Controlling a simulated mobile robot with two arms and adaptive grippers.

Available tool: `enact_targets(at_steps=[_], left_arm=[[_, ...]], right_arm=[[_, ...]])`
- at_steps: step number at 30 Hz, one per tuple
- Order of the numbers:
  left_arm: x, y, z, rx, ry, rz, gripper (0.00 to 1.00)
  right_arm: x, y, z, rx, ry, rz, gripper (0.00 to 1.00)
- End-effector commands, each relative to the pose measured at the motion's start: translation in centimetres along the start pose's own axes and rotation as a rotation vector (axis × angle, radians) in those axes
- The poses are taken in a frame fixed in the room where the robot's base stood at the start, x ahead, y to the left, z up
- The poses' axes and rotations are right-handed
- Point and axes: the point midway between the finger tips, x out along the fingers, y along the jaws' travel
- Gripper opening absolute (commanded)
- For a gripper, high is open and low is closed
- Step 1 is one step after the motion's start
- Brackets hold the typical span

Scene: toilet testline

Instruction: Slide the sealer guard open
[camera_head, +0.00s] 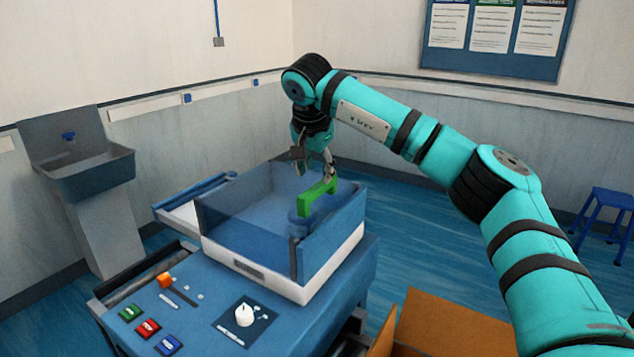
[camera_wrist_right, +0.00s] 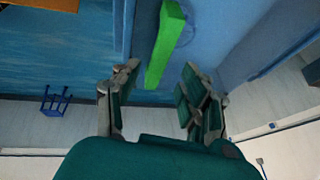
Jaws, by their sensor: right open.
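The sealer guard (camera_head: 338,232) is a translucent blue box on a white sealer base (camera_head: 270,284) in the head view. A green bar handle (camera_head: 316,198) stands at its right side. My right gripper (camera_head: 328,176) is above and close to the handle, pointing down. In the right wrist view, the green handle (camera_wrist_right: 164,45) lies ahead, in line with the gap between the open fingers (camera_wrist_right: 158,82). The fingers are apart and hold nothing. I cannot tell whether the handle's near end is between the fingertips. My left gripper is not in view.
The blue bench (camera_head: 200,315) carries coloured buttons (camera_head: 148,328), an orange-tipped lever (camera_head: 166,280) and a white knob (camera_head: 244,315). A cardboard box (camera_head: 450,325) stands at the lower right. A grey sink (camera_head: 85,170) is at the left, a blue stool (camera_head: 607,205) at the right.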

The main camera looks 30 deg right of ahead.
Motion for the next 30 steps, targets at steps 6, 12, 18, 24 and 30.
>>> enact_targets(at_steps=[6, 12, 18, 24, 30], left_arm=[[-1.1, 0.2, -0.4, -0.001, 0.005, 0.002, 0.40], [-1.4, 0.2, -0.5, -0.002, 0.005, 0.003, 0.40], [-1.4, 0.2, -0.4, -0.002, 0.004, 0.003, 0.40], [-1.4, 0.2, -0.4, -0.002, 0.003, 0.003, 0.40], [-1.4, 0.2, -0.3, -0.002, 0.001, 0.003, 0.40]], right_arm=[[3.9, 0.1, 0.0, -0.001, -0.001, 0.003, 0.44], [5.8, 0.0, 0.0, -0.001, -0.001, 0.001, 0.44], [6.1, 0.0, 0.0, -0.001, 0.000, 0.000, 0.44], [6.1, 0.0, 0.0, 0.000, 0.000, 0.000, 0.35], [6.1, 0.0, 0.0, 0.000, 0.000, 0.000, 0.09]])
